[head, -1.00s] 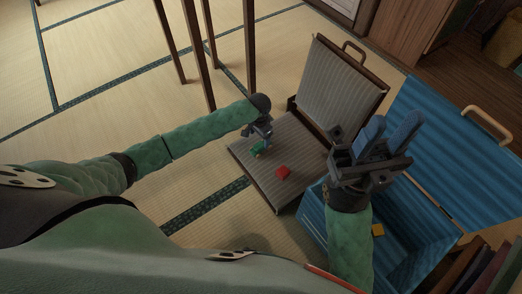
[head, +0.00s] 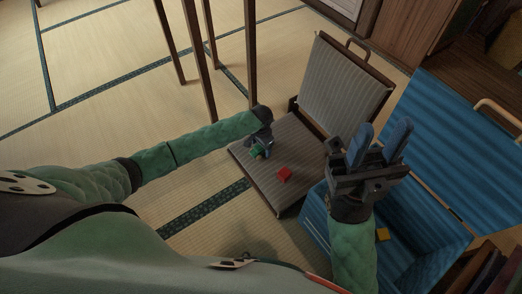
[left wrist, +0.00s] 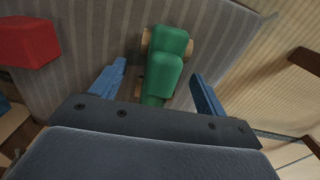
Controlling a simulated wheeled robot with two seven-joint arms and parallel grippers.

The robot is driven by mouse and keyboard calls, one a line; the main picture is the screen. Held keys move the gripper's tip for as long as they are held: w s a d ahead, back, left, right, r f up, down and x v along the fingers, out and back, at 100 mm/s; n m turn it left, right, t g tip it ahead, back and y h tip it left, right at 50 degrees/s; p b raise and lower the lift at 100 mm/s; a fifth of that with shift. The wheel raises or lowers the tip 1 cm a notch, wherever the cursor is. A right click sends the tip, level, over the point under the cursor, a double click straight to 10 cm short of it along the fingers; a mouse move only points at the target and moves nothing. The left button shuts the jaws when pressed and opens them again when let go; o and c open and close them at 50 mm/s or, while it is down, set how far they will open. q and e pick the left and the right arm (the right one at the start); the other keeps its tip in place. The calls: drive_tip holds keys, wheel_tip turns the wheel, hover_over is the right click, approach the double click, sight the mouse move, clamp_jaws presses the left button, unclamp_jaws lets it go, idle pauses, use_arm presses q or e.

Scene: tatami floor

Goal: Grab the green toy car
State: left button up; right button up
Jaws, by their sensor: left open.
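The green toy car (head: 257,151) lies on the grey striped seat of the floor chair (head: 252,172), near its left side. In the left wrist view the car (left wrist: 166,58) shows green blocks with tan wheels. My left gripper (head: 263,146) is over the car. In the left wrist view its two blue fingers (left wrist: 156,88) are apart, one on each side of the car's near end, with gaps to it. Part of the car is hidden behind the gripper's body. My right gripper (head: 379,143) is raised above the blue box, its two blue fingers apart and nothing between them.
A red block (head: 284,174) sits on the seat right of the car, also in the left wrist view (left wrist: 28,42). The open blue box (head: 437,248) at right holds a yellow block (head: 382,234). Wooden legs (head: 197,60) stand behind my left arm. Tatami at left is clear.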

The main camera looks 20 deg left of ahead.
use_arm(q)
drive_tip(key=c, duration=1.1)
drive_tip(key=shift+r, duration=0.1)
